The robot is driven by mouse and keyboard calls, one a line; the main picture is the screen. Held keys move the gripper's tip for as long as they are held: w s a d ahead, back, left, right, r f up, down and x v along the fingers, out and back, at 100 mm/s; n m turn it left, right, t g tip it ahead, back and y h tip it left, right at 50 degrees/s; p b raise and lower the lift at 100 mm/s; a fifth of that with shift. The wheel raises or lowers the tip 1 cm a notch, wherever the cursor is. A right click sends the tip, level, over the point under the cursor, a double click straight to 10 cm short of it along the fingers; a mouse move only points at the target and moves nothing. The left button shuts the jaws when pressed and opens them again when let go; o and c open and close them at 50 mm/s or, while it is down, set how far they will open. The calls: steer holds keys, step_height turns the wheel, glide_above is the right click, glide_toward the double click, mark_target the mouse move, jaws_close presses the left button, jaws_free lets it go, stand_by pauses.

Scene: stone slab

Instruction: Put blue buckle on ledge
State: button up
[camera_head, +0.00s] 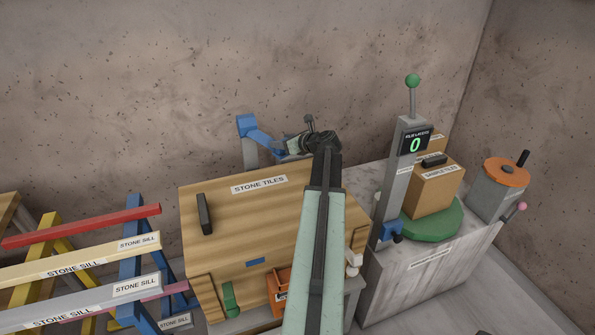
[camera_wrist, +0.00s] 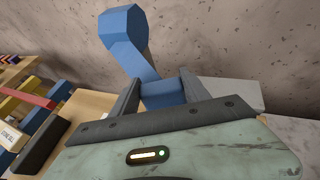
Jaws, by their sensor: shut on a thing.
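My gripper (camera_head: 284,147) is behind the far edge of the stone tiles chest, near the wall. In the wrist view its two dark fingers (camera_wrist: 158,88) are shut on the blue buckle (camera_wrist: 126,32). The buckle has a broad, faceted end rising up and left from the fingers. In the head view the buckle (camera_head: 247,125) extends left of my gripper, above a grey-blue upright piece; I cannot tell if they touch. A pale grey flat surface (camera_wrist: 232,92) shows right of the fingers in the wrist view. I cannot tell whether it is the ledge.
The wooden stone tiles chest (camera_head: 225,225) stands below my arm. A grey bench (camera_head: 410,290) at right carries a lever column (camera_head: 390,190), a green turntable (camera_head: 440,222) with boxes, and an orange-topped drum (camera_head: 500,190). Coloured trestles with stone sills (camera_head: 75,268) stand at left.

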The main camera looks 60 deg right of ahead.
step_height(320, 180, down, 4)
steer(key=shift+r+b, duration=0.1)
steer(key=shift+b, duration=0.7)
steer(key=w+d, duration=0.1)
steer(key=d, duration=0.4)
steer(key=w+d, duration=0.1)
steer(key=d, duration=0.4)
steer(key=w+d+f+b, duration=0.1)
steer(key=d, duration=0.4)
steer(key=shift+w, duration=0.15)
steer(key=f+b, duration=0.4)
steer(key=shift+w+d+f, duration=0.1)
steer(key=shift+d, duration=0.2)
steer(key=shift+r, duration=0.25)
steer(key=shift+f, duration=0.1)
steer(key=o, duration=1)
steer(key=shift+f, duration=0.1)
steer(key=o, duration=0.4)
